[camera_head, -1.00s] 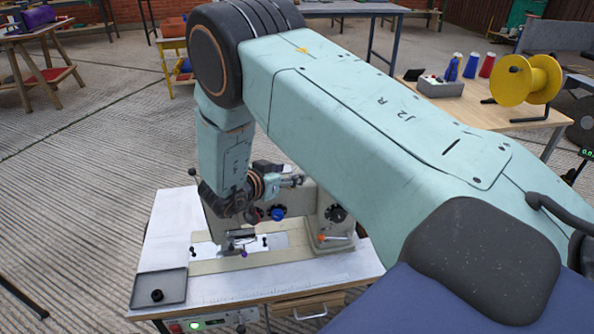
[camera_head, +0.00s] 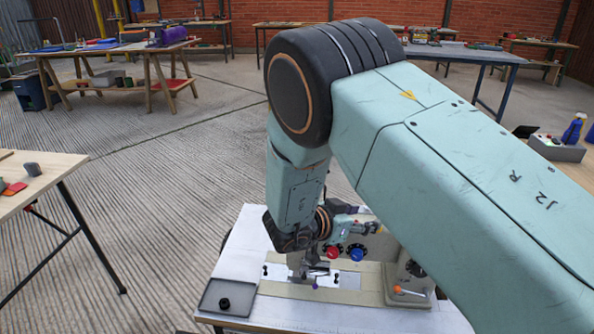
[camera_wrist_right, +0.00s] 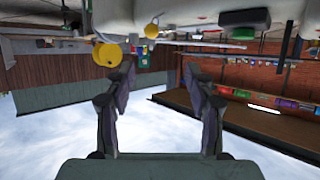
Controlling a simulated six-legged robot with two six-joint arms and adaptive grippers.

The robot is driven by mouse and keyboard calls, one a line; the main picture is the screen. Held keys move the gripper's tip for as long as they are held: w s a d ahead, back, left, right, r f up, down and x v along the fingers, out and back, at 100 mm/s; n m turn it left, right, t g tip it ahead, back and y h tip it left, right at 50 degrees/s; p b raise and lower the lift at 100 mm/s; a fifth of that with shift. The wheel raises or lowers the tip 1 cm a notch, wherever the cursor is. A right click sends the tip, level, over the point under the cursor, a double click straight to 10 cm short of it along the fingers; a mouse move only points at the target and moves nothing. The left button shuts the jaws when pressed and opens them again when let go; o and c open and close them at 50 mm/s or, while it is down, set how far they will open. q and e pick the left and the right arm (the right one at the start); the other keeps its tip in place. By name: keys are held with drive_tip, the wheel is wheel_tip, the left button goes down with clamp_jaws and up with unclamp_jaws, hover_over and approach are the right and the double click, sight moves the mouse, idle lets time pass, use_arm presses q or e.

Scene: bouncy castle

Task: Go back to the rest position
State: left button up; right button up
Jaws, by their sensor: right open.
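My right arm reaches in from the right in the head view and bends down over a white-topped table (camera_head: 238,256). A beige machine (camera_head: 408,272) like a sewing machine stands there, partly hidden behind my wrist. In the head view I cannot clearly make out my right fingers against the machine. In the right wrist view my right gripper (camera_wrist_right: 158,78) has its fingers apart, with nothing between them. That view is upside down, with sky below. My left gripper is not in view.
A grey tray with a black knob-like piece (camera_head: 224,303) lies at the table's front left. A wooden table (camera_head: 40,190) stands at the left edge. Workbenches (camera_head: 130,48) line the back by a brick wall. Open concrete floor (camera_head: 170,180) lies between.

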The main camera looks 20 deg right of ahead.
drive_tip(key=s+a+f+n+t+y, duration=0.1)
drive_tip(key=s+a+f+n+y, duration=0.2)
drive_tip(key=s+f+n+y, duration=0.25)
drive_tip(key=s+a+f+n+t+y, duration=0.1)
drive_tip(key=s+a+f+n+y, duration=0.25)
drive_tip(key=f+n, duration=0.4)
drive_tip(key=s+a+f+g+y, duration=0.2)
drive_tip(key=s+f+g, duration=0.1)
drive_tip(key=s, duration=1)
drive_tip(key=s+a+f+n+g+y, duration=0.1)
drive_tip(key=s+a+f+g+y, duration=0.1)
drive_tip(key=s, duration=1)
drive_tip(key=shift+s+a+f+g, duration=0.4)
drive_tip(key=shift+a+f, duration=0.2)
drive_tip(key=shift+f, duration=0.25)
